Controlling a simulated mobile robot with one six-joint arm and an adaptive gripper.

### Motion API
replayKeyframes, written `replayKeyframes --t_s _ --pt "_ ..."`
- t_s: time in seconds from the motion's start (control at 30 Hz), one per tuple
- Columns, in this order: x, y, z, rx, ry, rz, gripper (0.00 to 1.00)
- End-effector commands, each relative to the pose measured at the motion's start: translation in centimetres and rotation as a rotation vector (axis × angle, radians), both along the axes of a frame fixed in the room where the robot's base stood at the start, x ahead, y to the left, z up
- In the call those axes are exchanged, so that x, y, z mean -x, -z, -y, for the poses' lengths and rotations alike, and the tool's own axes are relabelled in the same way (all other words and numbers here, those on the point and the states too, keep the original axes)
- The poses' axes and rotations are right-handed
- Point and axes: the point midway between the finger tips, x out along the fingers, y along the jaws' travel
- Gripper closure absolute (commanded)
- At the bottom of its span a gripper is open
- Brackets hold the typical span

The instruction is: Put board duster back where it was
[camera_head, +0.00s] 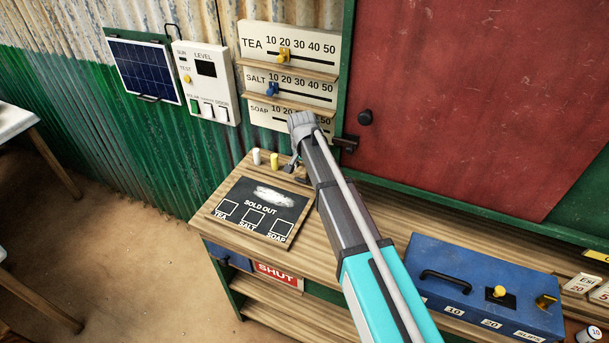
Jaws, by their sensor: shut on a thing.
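My gripper (292,167) points down at the back of the wooden counter, just behind the slate board. It is shut on the board duster (301,178), a small brown block mostly hidden by my gripper and arm. I cannot tell whether the duster touches the counter. The black slate board (262,222) in a wooden frame lies on the counter. It reads SOLD OUT, with boxes for TEA, SALT and SOAP, and has a white chalk smudge near its top.
A white chalk (256,156) and a yellow chalk (274,160) stand upright left of my gripper. Slider boards (290,60) hang on the wall behind. A blue cash box (485,287) sits at the right. My arm crosses the counter's middle.

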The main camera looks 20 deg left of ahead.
Motion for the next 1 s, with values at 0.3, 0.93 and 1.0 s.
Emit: replayKeyframes --t_s 0.3,0.93,1.0 --pt "-0.02 1.32 0.04 0.000 0.001 0.000 0.82" --pt "-0.05 1.39 0.11 0.000 0.002 0.000 0.09" --pt "-0.06 1.39 0.11 0.000 0.002 0.000 0.09"
